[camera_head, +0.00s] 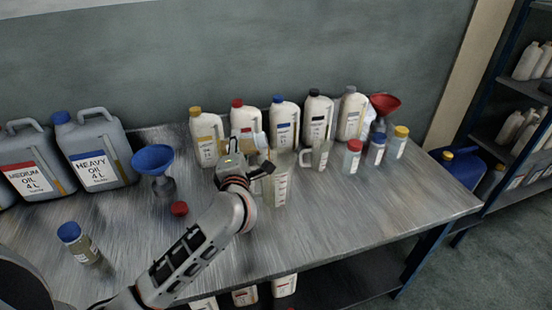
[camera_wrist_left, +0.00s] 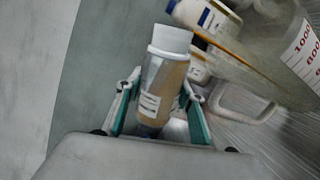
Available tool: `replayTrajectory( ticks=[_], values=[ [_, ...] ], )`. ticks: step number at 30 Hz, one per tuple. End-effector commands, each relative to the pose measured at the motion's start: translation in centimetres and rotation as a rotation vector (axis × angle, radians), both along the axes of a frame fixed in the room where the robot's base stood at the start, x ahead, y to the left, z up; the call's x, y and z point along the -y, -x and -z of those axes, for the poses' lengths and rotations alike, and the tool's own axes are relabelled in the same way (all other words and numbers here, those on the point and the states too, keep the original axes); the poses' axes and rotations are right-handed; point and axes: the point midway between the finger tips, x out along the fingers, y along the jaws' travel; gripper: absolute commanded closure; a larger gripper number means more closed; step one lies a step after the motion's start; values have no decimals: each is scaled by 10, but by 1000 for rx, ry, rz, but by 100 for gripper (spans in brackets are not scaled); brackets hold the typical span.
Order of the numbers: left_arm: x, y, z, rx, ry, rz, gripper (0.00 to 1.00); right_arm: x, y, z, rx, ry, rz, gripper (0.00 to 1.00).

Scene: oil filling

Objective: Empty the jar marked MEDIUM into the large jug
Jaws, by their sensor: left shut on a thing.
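My left gripper (camera_head: 258,168) is shut on a small open jar (camera_wrist_left: 165,85) with a pale screw neck, a white label and brownish contents. The label is too blurred to read. The large jug (camera_head: 279,186), clear with a graduated scale, stands on the table just right of the gripper. In the left wrist view the large jug (camera_wrist_left: 298,62) shows red marks at the upper right, apart from the jar. A loose red cap (camera_head: 179,208) lies on the table. My right gripper is out of view.
A smaller clear jug (camera_head: 319,154) stands right of the large jug. Several white bottles line the back. Capped jars (camera_head: 352,157) stand at the right. A blue funnel (camera_head: 153,160), a blue-capped jar (camera_head: 78,242) and grey canisters (camera_head: 97,152) are left. The front right tabletop is clear.

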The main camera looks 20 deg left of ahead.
Motion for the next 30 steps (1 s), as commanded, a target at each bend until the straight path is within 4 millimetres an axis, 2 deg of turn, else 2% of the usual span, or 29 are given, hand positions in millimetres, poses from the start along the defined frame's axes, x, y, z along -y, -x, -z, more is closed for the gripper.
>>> replayTrajectory(
  ticks=[30],
  values=[
    [8, -3, -8, -39, -105, 0, 88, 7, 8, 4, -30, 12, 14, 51]
  ],
)
